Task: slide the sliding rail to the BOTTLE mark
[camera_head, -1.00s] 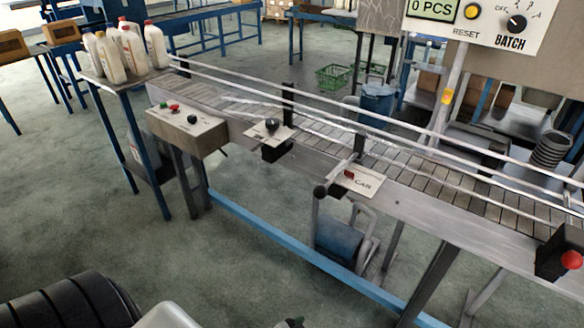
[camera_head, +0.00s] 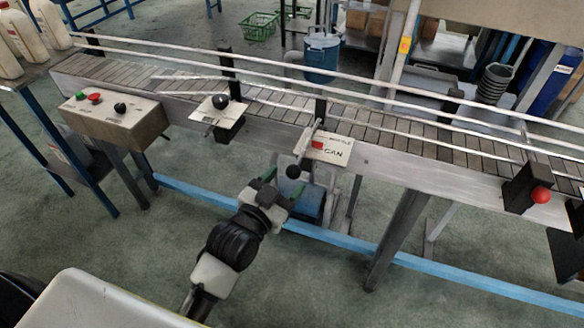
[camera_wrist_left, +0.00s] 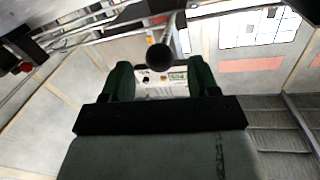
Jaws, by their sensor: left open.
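The sliding rail's handle is a metal rod (camera_head: 304,140) ending in a black ball knob (camera_head: 293,171), at the conveyor's front edge. Beside it is a white plate (camera_head: 332,152) with a red marker next to the word CAN. Smaller lettering above CAN is too small to read surely. My left gripper (camera_head: 283,181) is open, just below and in front of the knob. In the left wrist view the knob (camera_wrist_left: 159,57) appears between the two dark green fingers (camera_wrist_left: 161,78), with clear gaps either side. My right gripper is not in view.
The slatted conveyor (camera_head: 400,132) has long guide rails above it. A control box (camera_head: 115,118) and a black-knob plate (camera_head: 218,112) stand left of the handle, a red button (camera_head: 541,195) right. A blue beam (camera_head: 345,240) runs low under the conveyor. Floor in front is mostly open.

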